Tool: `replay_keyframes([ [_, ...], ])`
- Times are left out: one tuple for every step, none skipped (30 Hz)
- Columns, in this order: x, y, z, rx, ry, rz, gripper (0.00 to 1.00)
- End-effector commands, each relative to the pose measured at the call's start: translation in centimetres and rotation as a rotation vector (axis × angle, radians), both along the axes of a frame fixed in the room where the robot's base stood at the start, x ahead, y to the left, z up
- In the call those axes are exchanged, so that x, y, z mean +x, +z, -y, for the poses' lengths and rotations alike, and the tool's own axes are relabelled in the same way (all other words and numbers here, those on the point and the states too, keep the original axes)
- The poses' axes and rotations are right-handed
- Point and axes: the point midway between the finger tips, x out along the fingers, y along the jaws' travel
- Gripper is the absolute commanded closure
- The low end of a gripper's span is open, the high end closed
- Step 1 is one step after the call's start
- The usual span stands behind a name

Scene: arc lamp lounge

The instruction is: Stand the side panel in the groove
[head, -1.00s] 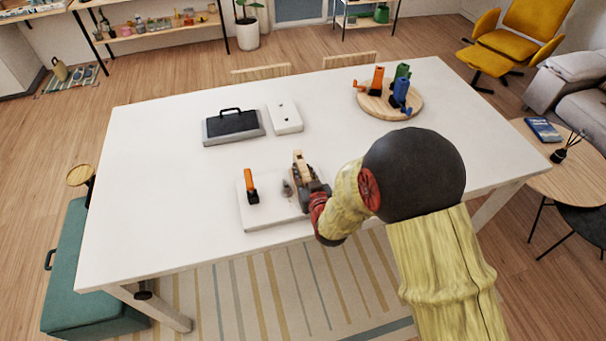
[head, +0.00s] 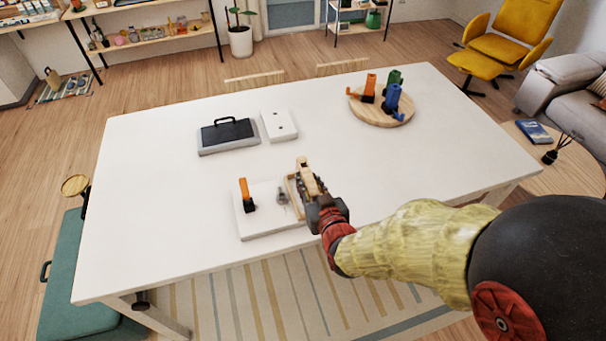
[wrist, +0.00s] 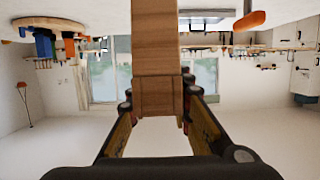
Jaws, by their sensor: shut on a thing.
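The side panel appears to be the light wooden piece (head: 307,174) in my grasp; in the wrist view the wooden piece (wrist: 155,45) runs up from between my fingers. My gripper (head: 316,198) is shut on it, over the right part of a white base board (head: 262,224) near the table's front edge. The fingers also show in the wrist view (wrist: 158,100). A thin pale wooden strip (head: 292,193) shows just left of the gripper; I cannot tell whether it joins the held piece. The groove is not discernible, and whether the panel touches the board is unclear.
An orange-handled clamp (head: 246,193) and a small grey part (head: 282,195) are on the board's left and middle. Farther back are a dark handled case (head: 228,134), a white block (head: 279,126) and a round wooden tray (head: 370,117) with coloured clamps. The table's middle is clear.

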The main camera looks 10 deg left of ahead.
Motion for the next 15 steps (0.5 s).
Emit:
replay_keyframes([
  [-0.6,0.6,0.4,0.002,0.0,0.003,1.0],
  [-1.0,0.7,0.6,0.002,0.0,0.003,1.0],
  [-1.4,0.9,0.8,0.002,0.0,0.003,1.0],
  [-1.6,1.0,1.0,0.002,0.0,0.003,1.0],
  [-1.9,1.2,1.1,0.002,0.0,0.003,1.0],
  [-2.1,1.3,1.3,0.001,0.0,0.002,1.0],
  [-2.3,1.4,1.4,0.001,0.0,0.002,1.0],
  [-2.4,1.4,1.5,0.001,0.0,0.002,1.0],
  [-2.6,1.4,1.6,-0.001,-0.001,-0.001,1.0],
  [-2.7,1.2,1.7,-0.003,-0.002,-0.004,1.0],
  [-2.8,0.9,1.8,-0.007,-0.003,-0.01,1.0],
  [-2.8,0.5,1.9,-0.012,-0.004,-0.017,1.0],
  [-2.6,0.1,1.9,-0.016,-0.005,-0.023,1.0],
  [-2.2,0.0,1.7,-0.017,-0.006,-0.024,1.0],
  [-1.6,-0.3,1.3,-0.018,-0.008,-0.027,1.0],
])
